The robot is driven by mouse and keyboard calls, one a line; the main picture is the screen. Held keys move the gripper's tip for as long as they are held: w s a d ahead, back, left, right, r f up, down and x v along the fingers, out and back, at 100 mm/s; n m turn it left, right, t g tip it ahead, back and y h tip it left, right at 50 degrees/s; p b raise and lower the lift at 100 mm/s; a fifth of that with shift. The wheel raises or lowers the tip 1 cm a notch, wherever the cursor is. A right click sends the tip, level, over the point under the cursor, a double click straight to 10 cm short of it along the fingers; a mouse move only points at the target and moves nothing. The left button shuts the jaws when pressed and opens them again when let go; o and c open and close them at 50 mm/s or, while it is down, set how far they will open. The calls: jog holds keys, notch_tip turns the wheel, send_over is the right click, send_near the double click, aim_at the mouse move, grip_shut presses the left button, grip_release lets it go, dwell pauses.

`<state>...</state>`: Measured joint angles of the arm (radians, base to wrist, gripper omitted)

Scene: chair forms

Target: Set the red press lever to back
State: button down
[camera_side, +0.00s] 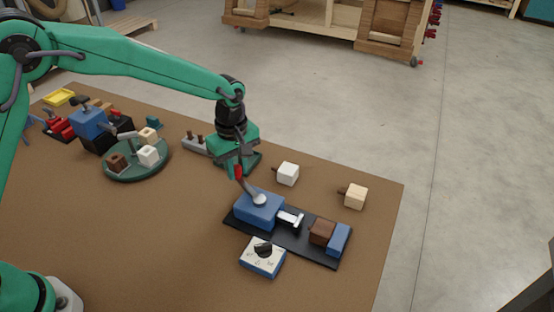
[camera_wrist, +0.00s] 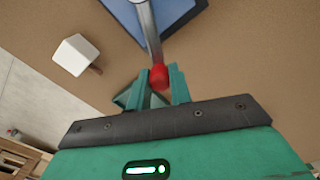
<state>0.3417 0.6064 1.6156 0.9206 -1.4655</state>
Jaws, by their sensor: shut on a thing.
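The red press lever has a red knob (camera_side: 239,171) on a grey metal rod that rises from a blue block (camera_side: 262,208) on a black base plate (camera_side: 327,259). The rod tilts up toward my gripper (camera_side: 240,172). In the wrist view the red knob (camera_wrist: 159,77) sits between the two green fingertips of my gripper (camera_wrist: 160,85), at the end of the rod (camera_wrist: 149,30). My gripper is shut on the lever's knob. Part of the blue block (camera_wrist: 178,12) shows at the top of the wrist view.
A silver plunger (camera_side: 290,219) points at a brown block (camera_side: 321,232) on the base plate. A dial box (camera_side: 263,259) stands in front. A white cube (camera_side: 288,173) and a beige cube (camera_side: 355,196) lie behind. A green turntable (camera_side: 135,173) with blocks stands left.

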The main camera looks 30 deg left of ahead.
jog(key=s+n, duration=0.2)
jog(key=shift+a+r+n, duration=0.1)
jog(key=shift+a+n, duration=0.25)
jog(key=shift+n, duration=0.05)
jog(key=shift+s+n, duration=0.9)
jog(key=shift+n, duration=0.4)
jog(key=c, duration=1.3)
grip_release()
jog(key=shift+s, duration=0.1)
jog(key=shift+o, duration=0.2)
notch_tip(320, 180, up, 8)
jog(key=shift+a, duration=0.1)
